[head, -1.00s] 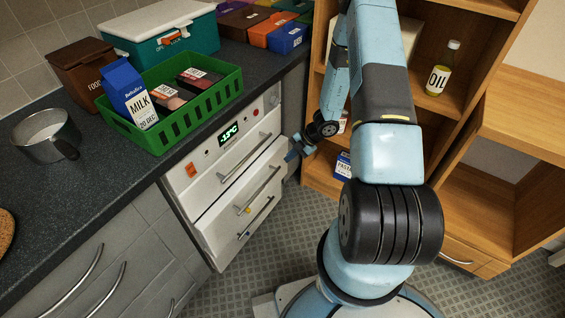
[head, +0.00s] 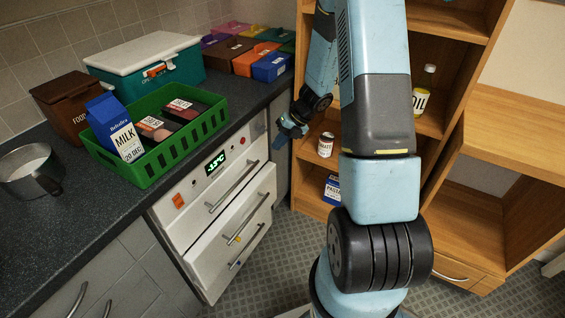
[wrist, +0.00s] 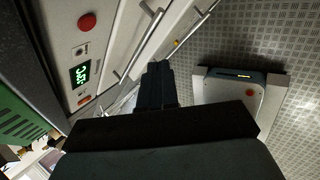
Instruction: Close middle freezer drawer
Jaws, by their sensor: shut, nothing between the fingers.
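The white freezer (head: 190,196) is built in under the dark counter, with a lit display and a column of drawers with bar handles. The middle drawer (head: 243,228) appears to stand out from the front, its top edge ahead of the drawer above; how far is hard to tell. My gripper (head: 285,133) is shut and empty, above and beyond the far right end of the drawer, apart from it. In the wrist view my gripper (wrist: 156,72) is in front of the freezer face, with drawer handles (wrist: 138,38) beyond it.
A green basket (head: 150,163) with a milk carton stands on the counter (head: 95,222) above the freezer. A wooden shelf unit (head: 455,110) holding an oil bottle (head: 420,92) and a tomato can (head: 326,145) stands at right. Tiled floor (head: 268,272) is open before the freezer.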

